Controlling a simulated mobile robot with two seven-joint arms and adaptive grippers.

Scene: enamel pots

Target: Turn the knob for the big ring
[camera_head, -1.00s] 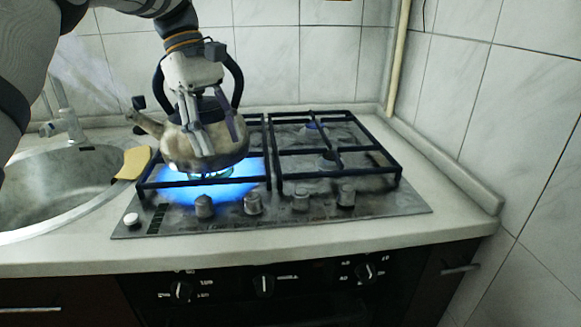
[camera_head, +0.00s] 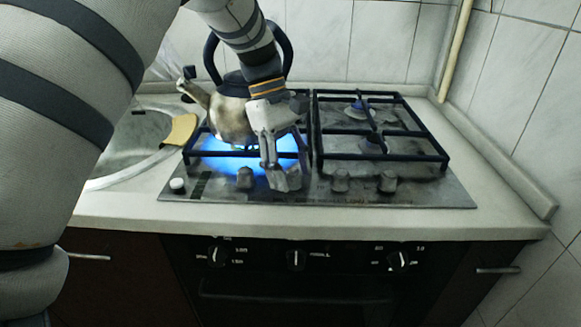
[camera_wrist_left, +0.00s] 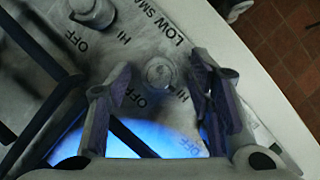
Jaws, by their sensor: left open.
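The gas hob (camera_head: 420,195) has a row of grey knobs along its front. One knob (camera_wrist_left: 160,72) lies between the spread fingers of my left gripper (camera_wrist_left: 162,66) in the wrist view, with no clear contact. In the head view my left gripper (camera_head: 278,176) is low over the second knob's place and mostly hides it. Uncovered are the leftmost knob (camera_head: 245,178) and two right knobs (camera_head: 340,181) (camera_head: 387,182). A blue flame (camera_head: 222,147) burns at the front left under the kettle. Which knob serves the big ring is unclear. My right gripper is out of view.
A metal kettle (camera_head: 232,112) with a dark handle stands on the left grate, close behind my left gripper. A white button (camera_head: 177,185) is at the hob's left front. A sink (camera_head: 130,140) with a yellow sponge (camera_head: 180,131) is at the left. The front counter is clear.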

